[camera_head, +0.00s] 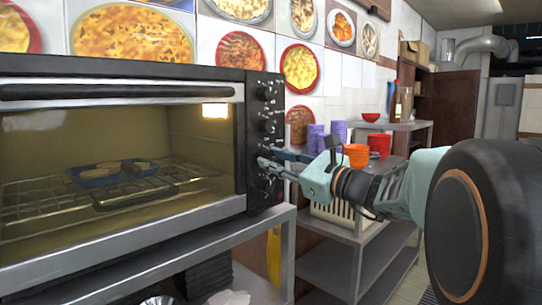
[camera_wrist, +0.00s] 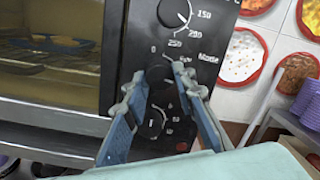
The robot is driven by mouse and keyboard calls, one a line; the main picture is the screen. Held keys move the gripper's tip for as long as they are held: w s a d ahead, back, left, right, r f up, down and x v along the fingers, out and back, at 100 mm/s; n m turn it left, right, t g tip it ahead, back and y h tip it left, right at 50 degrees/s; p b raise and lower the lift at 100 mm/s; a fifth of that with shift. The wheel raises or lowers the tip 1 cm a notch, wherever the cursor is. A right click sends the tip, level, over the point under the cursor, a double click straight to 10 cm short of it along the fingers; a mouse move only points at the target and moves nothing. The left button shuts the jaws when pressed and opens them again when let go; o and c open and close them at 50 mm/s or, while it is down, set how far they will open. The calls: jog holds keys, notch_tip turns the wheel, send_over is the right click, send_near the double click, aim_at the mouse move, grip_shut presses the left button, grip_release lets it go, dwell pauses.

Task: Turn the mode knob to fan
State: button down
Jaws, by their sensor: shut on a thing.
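The black toaster oven (camera_head: 212,231) has a column of knobs on its right-hand panel. In the wrist view the mode knob (camera_wrist: 157,76) is dark and round, beside printed words that include "Mode" and seem to include "Fan". My gripper (camera_wrist: 160,88) is shut on the mode knob, with one blue-grey finger on each side of it. The knob's pointer cannot be made out. In the head view my gripper (camera_head: 268,160) reaches the panel from the right and hides most of this knob.
The temperature knob (camera_wrist: 174,11) is above, and another knob (camera_wrist: 152,122) sits just below, between my fingers. Inside the lit oven, a blue tray (camera_head: 95,175) with pale rounds rests on a wire rack.

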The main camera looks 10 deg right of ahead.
jog(key=shift+m, duration=0.4)
jog(key=c, duration=1.6)
grip_release()
jog(key=v, duration=1.2)
